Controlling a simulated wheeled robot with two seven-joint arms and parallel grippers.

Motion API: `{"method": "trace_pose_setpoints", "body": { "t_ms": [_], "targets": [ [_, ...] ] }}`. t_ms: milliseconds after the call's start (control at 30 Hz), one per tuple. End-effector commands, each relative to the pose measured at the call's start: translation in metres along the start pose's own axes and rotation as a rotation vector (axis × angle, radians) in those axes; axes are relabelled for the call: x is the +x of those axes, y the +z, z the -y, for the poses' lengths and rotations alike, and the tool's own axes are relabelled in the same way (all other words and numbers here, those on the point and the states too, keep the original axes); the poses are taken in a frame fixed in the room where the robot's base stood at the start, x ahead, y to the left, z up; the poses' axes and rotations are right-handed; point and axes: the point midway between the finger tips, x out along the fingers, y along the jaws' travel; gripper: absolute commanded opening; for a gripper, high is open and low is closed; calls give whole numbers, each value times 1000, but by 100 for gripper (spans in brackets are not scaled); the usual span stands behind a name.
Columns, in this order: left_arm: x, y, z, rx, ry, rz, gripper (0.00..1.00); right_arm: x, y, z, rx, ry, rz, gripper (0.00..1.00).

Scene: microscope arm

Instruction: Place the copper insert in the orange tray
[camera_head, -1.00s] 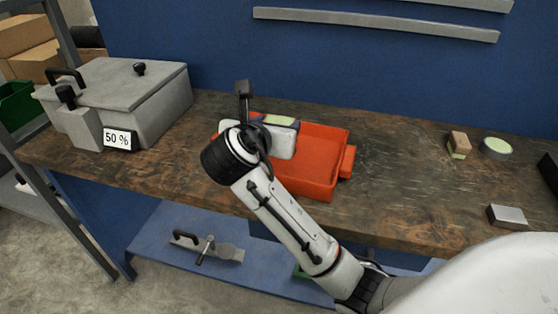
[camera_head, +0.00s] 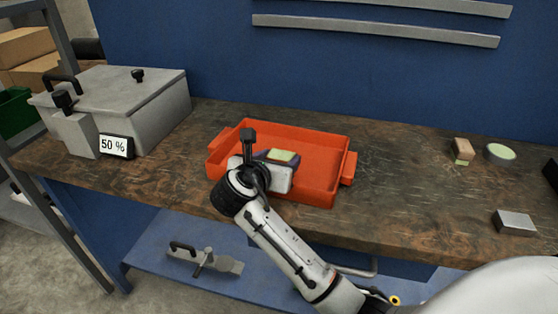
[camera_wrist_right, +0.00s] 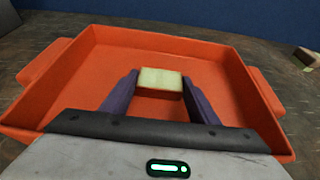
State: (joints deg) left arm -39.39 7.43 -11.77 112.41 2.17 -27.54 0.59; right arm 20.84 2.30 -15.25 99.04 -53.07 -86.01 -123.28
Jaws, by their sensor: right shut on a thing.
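The orange tray (camera_head: 325,137) sits on the workbench in the middle of the head view. It fills most of the right wrist view (camera_wrist_right: 90,70). The block also shows in the head view (camera_head: 284,156). I cannot tell whether it touches the tray floor. My left gripper is not in view.
A tan block with a green lower part (camera_head: 463,149), a round grey disc with a green top (camera_head: 500,152) and a grey block (camera_head: 514,222) are on the bench at right. A grey lidded box (camera_head: 130,100) with a "50 %" display stands at left. The tray's right part is empty.

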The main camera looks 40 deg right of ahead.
Motion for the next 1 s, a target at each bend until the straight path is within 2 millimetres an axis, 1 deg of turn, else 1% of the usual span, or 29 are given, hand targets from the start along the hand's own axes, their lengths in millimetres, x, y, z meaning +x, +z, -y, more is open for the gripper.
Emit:
{"method": "trace_pose_setpoints", "body": {
  "t_ms": [67,300,333,433,767,867,967,1000],
  "targets": [
    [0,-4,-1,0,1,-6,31,-1,3,-1,5,3,8,13],
    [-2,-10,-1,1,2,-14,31,0,3,0,3,2,7,13],
    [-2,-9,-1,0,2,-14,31,0,0,0,1,1,2,56],
    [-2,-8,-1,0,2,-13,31,0,0,0,2,1,2,73],
    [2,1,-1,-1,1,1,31,0,0,0,3,1,3,73],
    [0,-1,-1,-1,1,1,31,-9,2,-1,2,2,2,73],
    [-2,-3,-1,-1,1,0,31,-26,2,-1,3,4,1,73],
    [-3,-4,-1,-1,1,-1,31,-35,3,-1,5,5,1,73]
  ]
}}
